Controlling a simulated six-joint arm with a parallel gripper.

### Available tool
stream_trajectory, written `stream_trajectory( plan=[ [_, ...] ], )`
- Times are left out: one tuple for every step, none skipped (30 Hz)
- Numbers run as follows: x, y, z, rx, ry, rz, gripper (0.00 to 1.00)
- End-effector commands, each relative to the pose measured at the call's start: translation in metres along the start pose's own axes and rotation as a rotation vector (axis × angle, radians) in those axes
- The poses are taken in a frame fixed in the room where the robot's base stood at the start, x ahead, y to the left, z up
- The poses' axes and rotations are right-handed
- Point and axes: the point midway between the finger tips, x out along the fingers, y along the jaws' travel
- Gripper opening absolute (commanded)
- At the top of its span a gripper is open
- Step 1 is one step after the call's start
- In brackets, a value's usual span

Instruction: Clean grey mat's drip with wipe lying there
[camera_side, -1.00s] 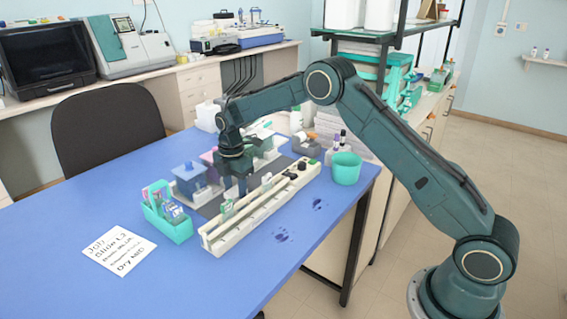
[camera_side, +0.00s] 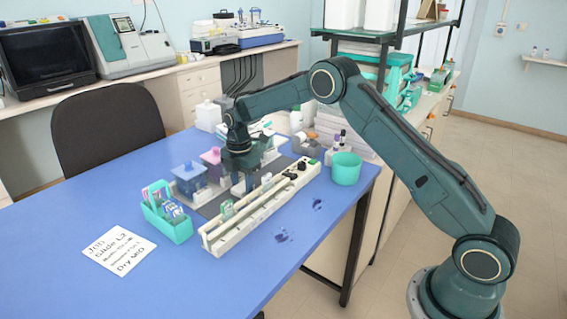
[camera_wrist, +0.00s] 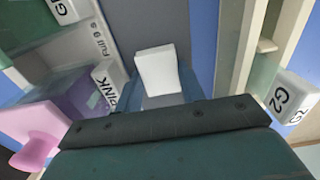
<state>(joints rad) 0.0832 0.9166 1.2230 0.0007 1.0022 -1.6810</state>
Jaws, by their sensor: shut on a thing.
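My gripper (camera_side: 238,186) is low over the grey mat (camera_side: 209,208), between the lidded jars and the long cream rack. In the wrist view a white wipe (camera_wrist: 157,70) sits at the jaws of my gripper (camera_wrist: 158,98), which is shut on it. The grey mat (camera_wrist: 145,22) shows beyond the wipe. I cannot make out a drip on the mat; the arm, jars and rack hide parts of it. I cannot tell whether the wipe touches the mat.
The cream rack (camera_side: 250,222) runs in front. A teal slide holder (camera_side: 168,222) is left, a teal cup (camera_side: 346,168) right. Dark spots (camera_side: 282,236) mark the blue table.

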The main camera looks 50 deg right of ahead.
Motion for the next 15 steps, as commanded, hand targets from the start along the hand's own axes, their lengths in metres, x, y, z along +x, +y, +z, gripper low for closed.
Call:
stream_trajectory(
  plan=[
    [0.001,0.000,-0.006,-0.005,0.001,-0.001,0.17],
    [0.001,0.000,-0.009,-0.004,0.001,-0.001,0.17],
    [0.001,0.000,-0.012,-0.004,0.001,-0.001,0.17],
    [0.001,0.000,-0.015,-0.003,0.001,-0.001,0.17],
    [0.001,0.000,-0.018,-0.004,0.001,-0.001,0.17],
    [0.001,0.000,-0.022,-0.005,0.001,-0.002,0.17],
    [0.001,0.000,-0.025,-0.005,0.001,-0.001,0.17],
    [0.001,0.000,-0.027,-0.005,0.001,-0.001,0.17],
    [0.001,0.001,-0.031,-0.004,0.001,-0.002,0.17],
    [0.000,0.001,-0.034,-0.004,0.001,-0.001,0.17],
    [0.000,0.001,-0.036,-0.004,0.001,-0.002,0.17],
    [0.001,0.001,-0.040,-0.005,0.001,-0.002,0.17],
    [0.001,0.001,-0.043,-0.005,0.001,-0.002,0.17],
    [0.001,0.001,-0.045,-0.005,0.001,-0.002,0.17],
    [0.001,0.001,-0.049,-0.004,0.001,-0.001,0.17]
  ],
)
